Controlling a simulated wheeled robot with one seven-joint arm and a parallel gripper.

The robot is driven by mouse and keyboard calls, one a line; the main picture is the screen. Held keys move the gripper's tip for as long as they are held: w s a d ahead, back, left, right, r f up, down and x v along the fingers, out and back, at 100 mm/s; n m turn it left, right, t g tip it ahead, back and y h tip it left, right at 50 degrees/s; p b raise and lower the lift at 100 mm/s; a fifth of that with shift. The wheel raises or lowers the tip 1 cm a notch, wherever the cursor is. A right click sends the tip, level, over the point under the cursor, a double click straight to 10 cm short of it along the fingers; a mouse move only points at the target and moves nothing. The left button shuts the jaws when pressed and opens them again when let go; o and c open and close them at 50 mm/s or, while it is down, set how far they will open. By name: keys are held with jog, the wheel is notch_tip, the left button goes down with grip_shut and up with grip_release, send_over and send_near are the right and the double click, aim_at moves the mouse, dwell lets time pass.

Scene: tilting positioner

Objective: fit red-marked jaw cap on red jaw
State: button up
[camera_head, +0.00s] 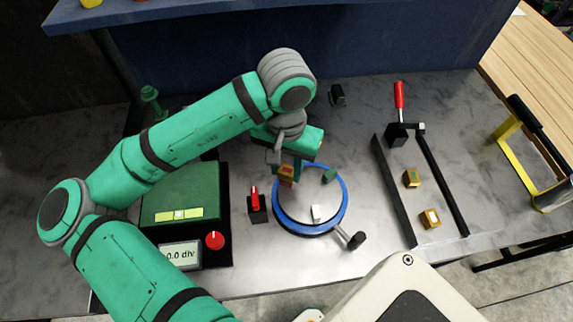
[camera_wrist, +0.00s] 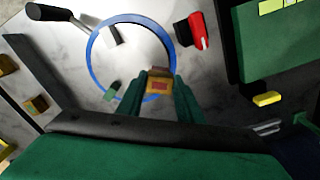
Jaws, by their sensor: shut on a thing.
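My gripper (camera_head: 287,167) is shut on a brass cap (camera_wrist: 158,84) that bears a red mark. In the wrist view the cap sits between my two green fingertips, red mark facing the camera. The positioner's round plate (camera_head: 279,216) has a blue rim. The cap is over the plate's upper left part in the head view. A green jaw (camera_head: 329,176) and a pale jaw (camera_head: 316,213) stand on the plate. The red jaw is not clearly seen; cap and fingers cover that spot. I cannot tell whether the cap touches it.
Two brass caps, one green-marked (camera_head: 411,178) and one pale-marked (camera_head: 430,218), lie between dark rails at the right. A black-knobbed lever (camera_head: 357,240) sticks out from the plate. A red-handled switch (camera_head: 255,202) and a green box (camera_head: 180,190) stand to the left.

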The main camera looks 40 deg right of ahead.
jog(key=shift+w+f, duration=0.15)
jog(key=shift+f, duration=0.9)
jog(key=shift+a+f, duration=0.1)
jog(key=o, duration=1.7)
jog(key=shift+s, duration=0.2)
jog(key=shift+c, duration=0.2)
jog(key=shift+r, duration=3.45)
jog(key=shift+w, duration=0.1)
